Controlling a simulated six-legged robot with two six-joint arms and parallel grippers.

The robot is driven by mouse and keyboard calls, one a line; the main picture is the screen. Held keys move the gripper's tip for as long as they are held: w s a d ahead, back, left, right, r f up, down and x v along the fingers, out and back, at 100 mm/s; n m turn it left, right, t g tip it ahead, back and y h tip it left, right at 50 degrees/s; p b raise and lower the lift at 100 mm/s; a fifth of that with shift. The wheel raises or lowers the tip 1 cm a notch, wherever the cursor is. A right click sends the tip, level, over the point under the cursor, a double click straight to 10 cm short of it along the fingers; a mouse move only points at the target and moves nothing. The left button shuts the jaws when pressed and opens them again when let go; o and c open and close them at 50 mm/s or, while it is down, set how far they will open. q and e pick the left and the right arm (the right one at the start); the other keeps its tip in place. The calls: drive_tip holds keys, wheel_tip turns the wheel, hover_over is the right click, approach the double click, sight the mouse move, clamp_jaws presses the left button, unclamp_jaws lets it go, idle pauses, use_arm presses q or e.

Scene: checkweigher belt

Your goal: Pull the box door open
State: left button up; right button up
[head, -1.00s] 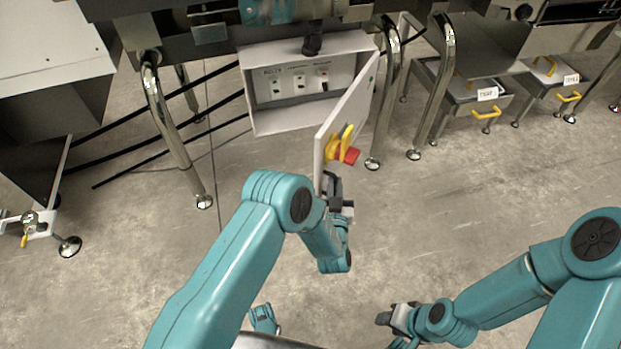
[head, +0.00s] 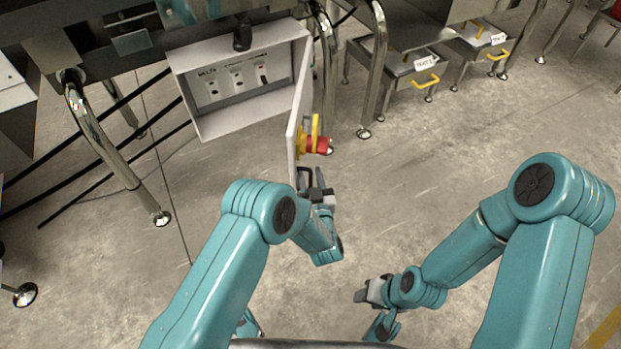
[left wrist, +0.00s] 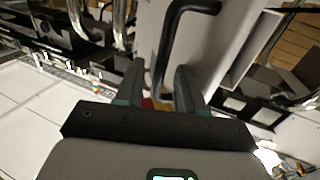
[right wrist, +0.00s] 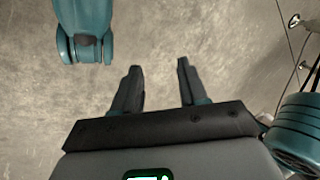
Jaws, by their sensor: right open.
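The light grey box (head: 228,128) is mounted under the machine, and its inside panel (head: 240,82) with several switches is in plain view. Its door (head: 295,128), at the box's right side, stands open toward me and shows nearly edge-on. A red knob with a yellow part (head: 317,144) is on the door's outer face. My left gripper (head: 312,184) is at the door's lower end. In the left wrist view a black bar handle (left wrist: 168,45) on the door runs down between the parted fingers (left wrist: 160,88), with gaps visible. My right gripper (right wrist: 155,85) is open and empty above the floor.
Shiny machine legs (head: 100,140) stand left of the box, with another leg (head: 372,75) right of the door. Drawers with yellow handles (head: 425,82) are farther right. Black cables (head: 118,160) run at the left. The concrete floor (head: 450,150) right of the door is clear.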

use_arm(q)
drive_tip(key=shift+s, duration=0.25)
use_arm(e)
drive_tip(key=shift+r, duration=0.15)
use_arm(q)
drive_tip(key=p+v, duration=0.2)
drive_tip(key=v, duration=0.5)
drive_tip(key=shift+p, duration=0.4)
use_arm(e)
drive_tip(key=shift+s+a+r, duration=0.1)
drive_tip(key=shift+s+r, duration=0.2)
drive_tip(key=shift+r, duration=0.3)
drive_tip(key=shift+s+a+r, duration=0.1)
drive_tip(key=shift+s+r, duration=0.2)
drive_tip(key=shift+r, duration=0.3)
use_arm(q)
drive_tip(key=shift+s, duration=0.15)
